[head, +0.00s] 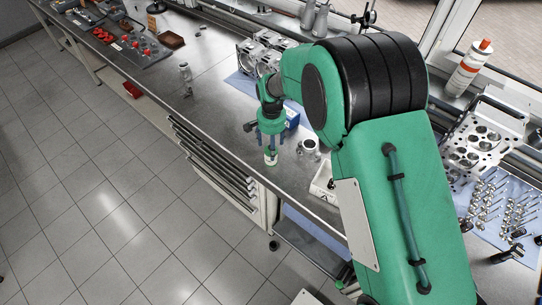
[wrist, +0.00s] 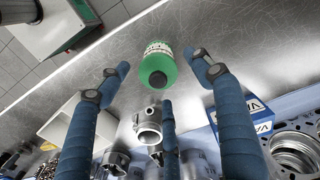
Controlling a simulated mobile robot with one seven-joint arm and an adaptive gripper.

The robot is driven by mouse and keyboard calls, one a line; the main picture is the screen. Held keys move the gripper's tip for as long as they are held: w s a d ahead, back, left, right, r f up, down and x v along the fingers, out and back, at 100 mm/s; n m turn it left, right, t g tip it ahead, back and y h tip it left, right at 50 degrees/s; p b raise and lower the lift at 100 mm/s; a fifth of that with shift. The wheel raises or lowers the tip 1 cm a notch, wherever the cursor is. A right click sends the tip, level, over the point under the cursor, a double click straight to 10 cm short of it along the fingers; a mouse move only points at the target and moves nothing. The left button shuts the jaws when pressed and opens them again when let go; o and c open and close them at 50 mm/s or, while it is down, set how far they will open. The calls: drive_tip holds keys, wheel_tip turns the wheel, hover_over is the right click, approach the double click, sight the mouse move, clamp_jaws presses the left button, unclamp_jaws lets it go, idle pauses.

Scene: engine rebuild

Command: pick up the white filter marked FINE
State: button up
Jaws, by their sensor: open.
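A small canister with a green end and a white band with dark lettering (wrist: 157,66) stands on the steel workbench. The lettering is too small to read, so I cannot tell whether it says FINE. In the wrist view it lies between the spread blue fingers of my gripper (wrist: 160,78), with gaps at the left and right. In the head view the canister's white side (head: 270,156) shows just below my gripper (head: 269,147), near the bench's front edge. My gripper is open and holds nothing.
A silver metal housing (wrist: 148,125) stands close to the canister, beside a finger. A blue box (wrist: 254,116) is at the right and a white tray (wrist: 62,124) at the left in the wrist view. The bench (head: 215,105) is mostly clear left of my gripper.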

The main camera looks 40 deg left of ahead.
drive_tip(key=shift+s+f, duration=0.1)
drive_tip(key=shift+f, duration=2.35)
drive_tip(key=c, duration=1.3)
